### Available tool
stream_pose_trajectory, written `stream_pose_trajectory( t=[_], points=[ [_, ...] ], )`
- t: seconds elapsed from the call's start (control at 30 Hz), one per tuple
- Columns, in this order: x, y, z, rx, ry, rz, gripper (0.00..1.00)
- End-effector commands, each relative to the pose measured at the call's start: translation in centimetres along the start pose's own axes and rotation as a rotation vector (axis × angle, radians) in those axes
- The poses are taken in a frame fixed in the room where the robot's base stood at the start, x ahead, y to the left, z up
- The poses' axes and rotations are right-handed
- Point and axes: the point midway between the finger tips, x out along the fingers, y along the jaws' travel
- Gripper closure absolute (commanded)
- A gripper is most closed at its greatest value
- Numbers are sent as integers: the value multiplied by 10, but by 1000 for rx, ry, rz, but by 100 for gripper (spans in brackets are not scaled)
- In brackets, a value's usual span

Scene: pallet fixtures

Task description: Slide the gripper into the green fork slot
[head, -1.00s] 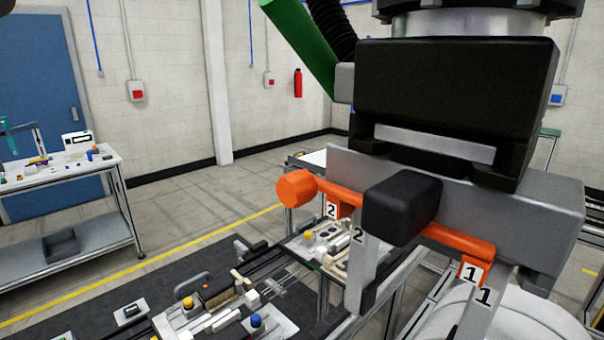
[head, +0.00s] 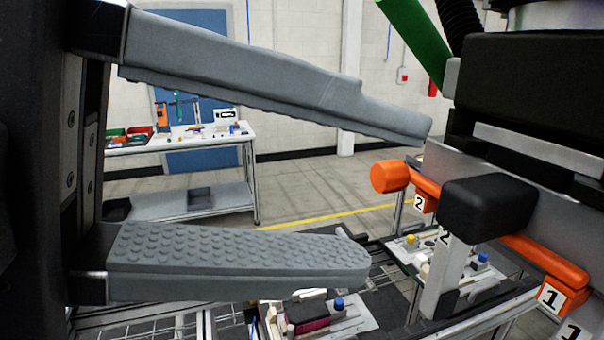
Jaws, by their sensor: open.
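My gripper (head: 398,200) spans the left and middle of the head view. Its two long grey fingers are wide apart, pointing right, with nothing between them that I can see touching either one. The lower finger has a studded inner face. I cannot make out a green fork slot in this view. A pallet fixture (head: 356,322) with a blue knob and a dark red block lies below the lower finger and is partly hidden by it. Another fixture with a yellow knob (head: 411,239) stands farther back, right of the fingertips.
An orange bar (head: 392,177) with a black block (head: 489,205) and labels 1 and 2 crosses the right side, close to the fingertips. A white workbench (head: 188,139) stands at the back left.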

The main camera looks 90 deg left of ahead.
Motion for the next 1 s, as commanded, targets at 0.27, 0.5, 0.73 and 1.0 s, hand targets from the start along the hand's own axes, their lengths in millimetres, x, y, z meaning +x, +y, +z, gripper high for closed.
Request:
stream_pose_trajectory(
  t=[0.27,0.5,0.73,1.0],
  points=[
    [31,0,0,0,0,1,55],
    [56,2,-1,-1,2,-2,55],
    [69,0,0,0,1,-2,55],
    [72,-1,0,0,-1,-2,55]
  ],
)
